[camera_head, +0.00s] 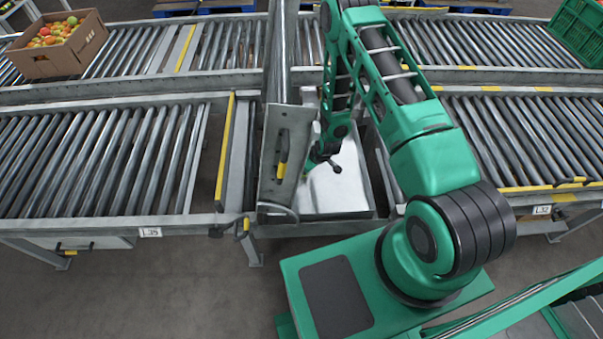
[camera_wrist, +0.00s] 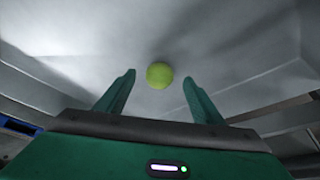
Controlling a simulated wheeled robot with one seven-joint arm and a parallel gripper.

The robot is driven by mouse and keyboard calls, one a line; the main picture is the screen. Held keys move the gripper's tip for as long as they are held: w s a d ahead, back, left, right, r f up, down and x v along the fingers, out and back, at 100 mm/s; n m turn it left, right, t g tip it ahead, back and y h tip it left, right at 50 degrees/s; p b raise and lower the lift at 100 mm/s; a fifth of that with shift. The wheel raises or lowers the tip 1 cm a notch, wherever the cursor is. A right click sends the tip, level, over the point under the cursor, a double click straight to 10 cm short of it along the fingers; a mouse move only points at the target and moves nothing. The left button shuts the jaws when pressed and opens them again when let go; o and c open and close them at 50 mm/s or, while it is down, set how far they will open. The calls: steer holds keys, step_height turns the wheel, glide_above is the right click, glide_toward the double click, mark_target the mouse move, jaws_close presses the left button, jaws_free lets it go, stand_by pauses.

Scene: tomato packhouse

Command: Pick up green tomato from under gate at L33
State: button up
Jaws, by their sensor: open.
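The green tomato (camera_wrist: 159,74) shows in the wrist view as a small yellow-green ball on a pale grey metal surface. My gripper (camera_wrist: 158,84) is open, with one finger on each side of the tomato's line. The tomato appears beyond the fingertips, with gaps on both sides and no contact visible. In the head view, the raised gate (camera_head: 285,150) is an upright metal plate beside a gap in the near conveyor. My arm reaches down into this gap, over a metal tray (camera_head: 340,195). The tomato is hidden there, and my fingers cannot be made out.
Roller conveyors (camera_head: 100,160) flank the gap, with another conveyor running behind. A cardboard box of tomatoes (camera_head: 60,45) stands at the back left and a green crate (camera_head: 580,30) at the back right. The gate plate and the tray walls stand close around my arm.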

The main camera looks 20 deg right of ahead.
steer(key=shift+x, duration=1.6)
steer(key=c, duration=0.9)
steer(key=shift+o, duration=0.2)
steer(key=shift+r, duration=0.15)
